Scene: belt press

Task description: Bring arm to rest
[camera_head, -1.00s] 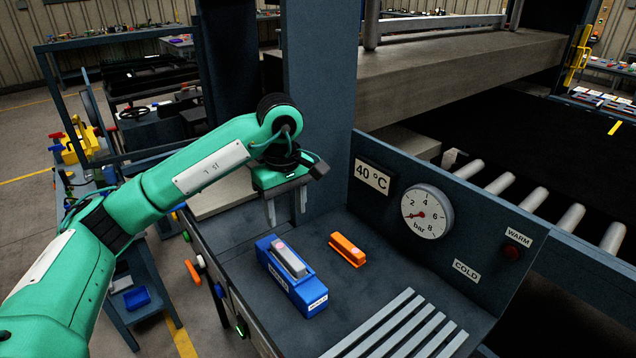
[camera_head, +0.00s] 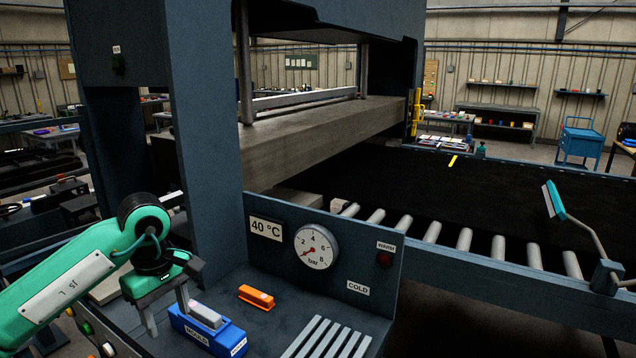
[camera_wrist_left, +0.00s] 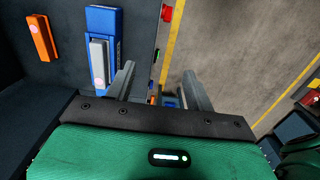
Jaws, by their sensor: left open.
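My left arm comes in from the left in the head view, green with a dark wrist. Its gripper (camera_head: 168,312) points down over the left edge of the press's shelf, beside the blue block. In the left wrist view the two grey fingers (camera_wrist_left: 158,88) stand apart with nothing between them. The blue block marked MOULD (camera_head: 207,334) lies on the shelf with a grey piece (camera_head: 206,315) on top; it also shows in the left wrist view (camera_wrist_left: 103,22). My right gripper is not in view.
An orange block (camera_head: 256,297) lies on the shelf behind the blue one. A slotted grey rack (camera_head: 325,338) is at the shelf's front right. A panel holds a pressure gauge (camera_head: 316,246) and a 40 °C label (camera_head: 266,229). Rollers (camera_head: 464,240) and a dark belt (camera_head: 480,200) lie beyond.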

